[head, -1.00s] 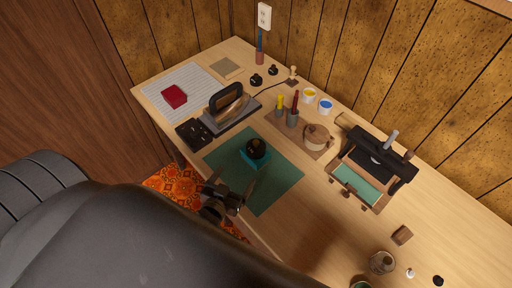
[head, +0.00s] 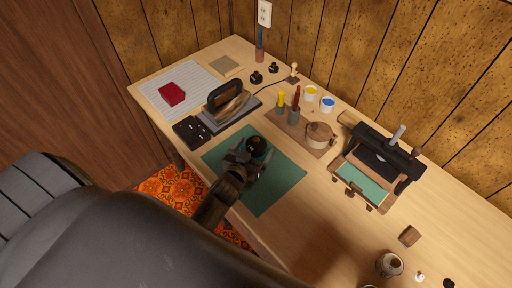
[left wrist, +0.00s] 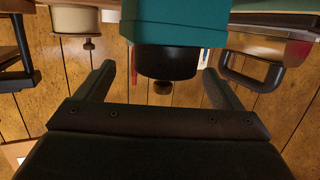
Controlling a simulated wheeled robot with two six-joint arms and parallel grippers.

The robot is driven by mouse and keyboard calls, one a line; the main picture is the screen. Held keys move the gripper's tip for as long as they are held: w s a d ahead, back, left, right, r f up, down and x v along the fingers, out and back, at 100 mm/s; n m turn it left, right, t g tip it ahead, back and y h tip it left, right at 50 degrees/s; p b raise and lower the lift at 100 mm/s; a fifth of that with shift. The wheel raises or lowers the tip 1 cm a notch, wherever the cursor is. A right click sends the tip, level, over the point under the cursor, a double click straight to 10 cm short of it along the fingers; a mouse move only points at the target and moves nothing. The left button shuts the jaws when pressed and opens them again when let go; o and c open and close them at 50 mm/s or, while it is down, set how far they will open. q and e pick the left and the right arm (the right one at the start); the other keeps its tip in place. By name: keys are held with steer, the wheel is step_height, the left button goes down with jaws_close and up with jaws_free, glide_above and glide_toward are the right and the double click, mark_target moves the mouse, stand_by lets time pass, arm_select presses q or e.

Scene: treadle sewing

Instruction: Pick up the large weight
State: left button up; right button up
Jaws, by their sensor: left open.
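The large weight (head: 256,144) is black and round with a knob on top. It sits on a small teal block (left wrist: 178,22) on the green cutting mat (head: 283,186). My left gripper (head: 250,160) is open over the mat, at the near side of the weight. In the left wrist view, which looks upside down, the weight (left wrist: 166,62) shows between the two spread fingers, apart from both. In the head view the gripper hides most of the teal block. My right gripper is not in view.
An iron (head: 228,103) on its plate and a black tray (head: 192,132) stand left of the mat. Two smaller black weights (head: 257,78) (head: 273,68) are behind. A round wooden pot (head: 319,135) and a black press (head: 384,158) stand to the right.

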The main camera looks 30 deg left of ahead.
mark_target(255, 144)
arm_select(q)
steer(key=w, duration=0.3)
steer(key=w+b, duration=0.1)
steer(key=shift+w+a+f, duration=0.35)
steer(key=shift+a, duration=0.05)
steer(key=shift+r, duration=0.1)
steer(key=shift+s, duration=0.1)
steer(key=shift+c, duration=0.9)
steer(key=c, duration=1.4)
steer(key=shift+r, duration=0.15)
jaws_close()
